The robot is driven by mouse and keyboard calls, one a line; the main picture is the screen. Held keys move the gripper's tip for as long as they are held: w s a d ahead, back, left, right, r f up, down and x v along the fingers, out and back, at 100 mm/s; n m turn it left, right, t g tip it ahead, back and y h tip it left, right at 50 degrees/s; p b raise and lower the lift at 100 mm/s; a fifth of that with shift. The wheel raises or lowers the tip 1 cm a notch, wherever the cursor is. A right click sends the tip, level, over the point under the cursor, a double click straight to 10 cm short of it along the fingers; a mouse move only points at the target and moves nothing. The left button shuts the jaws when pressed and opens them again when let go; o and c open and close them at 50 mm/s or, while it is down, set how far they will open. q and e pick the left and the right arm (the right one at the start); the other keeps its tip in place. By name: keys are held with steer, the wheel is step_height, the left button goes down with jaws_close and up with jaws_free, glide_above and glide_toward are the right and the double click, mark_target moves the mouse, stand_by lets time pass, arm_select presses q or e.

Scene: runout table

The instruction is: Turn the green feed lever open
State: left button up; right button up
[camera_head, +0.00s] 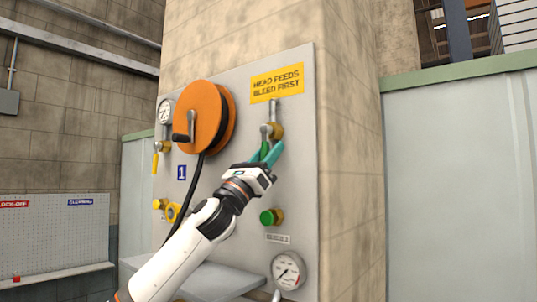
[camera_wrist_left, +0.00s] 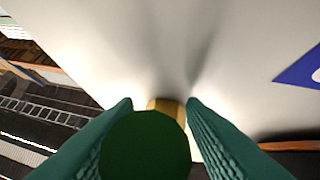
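The green feed lever (camera_head: 265,148) is on the upper right of the grey panel, by a brass valve body (camera_head: 277,131). Its handle points down and is partly hidden by my gripper. My left gripper (camera_head: 266,152) has its teal fingers on either side of the handle. In the left wrist view, the dark green round end of the lever (camera_wrist_left: 145,147) fills the space between the fingers, with the brass fitting (camera_wrist_left: 167,106) behind it. I cannot tell whether both fingers press on it. My right gripper is out of view.
An orange hose reel (camera_head: 201,115) with a black hose hangs left of my gripper. A green knob (camera_head: 269,217) and a gauge (camera_head: 287,270) sit below. A yellow lever (camera_head: 155,162) is at the panel's left. A yellow sign (camera_head: 277,83) is above.

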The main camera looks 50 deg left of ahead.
arm_select(q)
steer(key=shift+s+f+b, duration=0.25)
steer(key=shift+f+b, duration=0.3)
steer(key=shift+b, duration=0.05)
steer(key=b+v, duration=1)
steer(key=v, duration=0.1)
steer(key=shift+s+r, duration=0.1)
steer(key=shift+r, duration=0.05)
